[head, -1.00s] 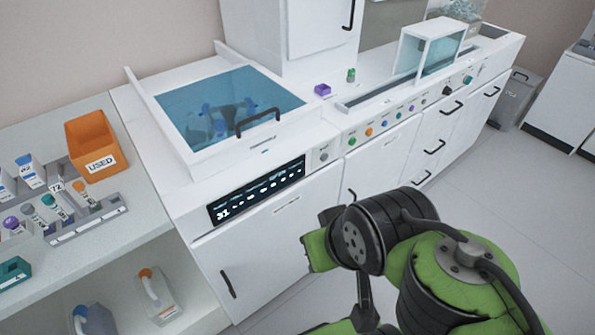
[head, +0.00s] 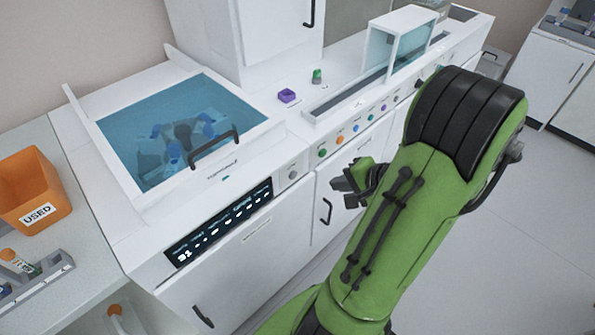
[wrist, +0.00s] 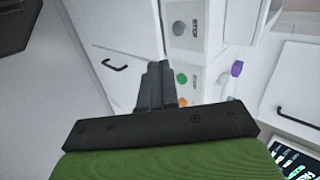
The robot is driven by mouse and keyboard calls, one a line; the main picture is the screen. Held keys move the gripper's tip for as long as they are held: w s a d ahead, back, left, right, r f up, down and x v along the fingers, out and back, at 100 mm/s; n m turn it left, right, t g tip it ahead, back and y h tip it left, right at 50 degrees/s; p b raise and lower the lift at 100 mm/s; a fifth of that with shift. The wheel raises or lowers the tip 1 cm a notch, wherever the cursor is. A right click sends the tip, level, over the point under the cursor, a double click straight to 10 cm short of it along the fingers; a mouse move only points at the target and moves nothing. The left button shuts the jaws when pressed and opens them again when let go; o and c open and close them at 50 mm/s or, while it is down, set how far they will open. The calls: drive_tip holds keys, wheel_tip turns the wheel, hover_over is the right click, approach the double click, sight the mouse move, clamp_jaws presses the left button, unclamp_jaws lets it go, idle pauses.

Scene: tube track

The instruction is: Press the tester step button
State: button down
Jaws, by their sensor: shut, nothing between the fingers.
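A round grey button (head: 293,174), which I take for the step button, sits just right of the display. It also shows in the wrist view (wrist: 179,27), beside a small label I cannot read. My gripper (head: 352,186) is in front of the cabinet, right of the button and apart from it. In the wrist view the dark fingers (wrist: 158,68) are together and empty, below the grey button in the picture.
A green button (head: 322,153) and an orange button (head: 340,140) follow to the right on the same front strip. A purple block (head: 287,95) stands on the counter. A cabinet handle (head: 326,211) sticks out below the strip. An orange bin (head: 33,190) is at left.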

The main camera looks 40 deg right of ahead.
drive_tip(key=b, duration=0.3)
approach(293, 175)
drive_tip(key=f+x, duration=0.1)
drive_tip(key=x, duration=0.6)
drive_tip(key=shift+s+d, duration=0.35)
drive_tip(key=shift+s, duration=0.05)
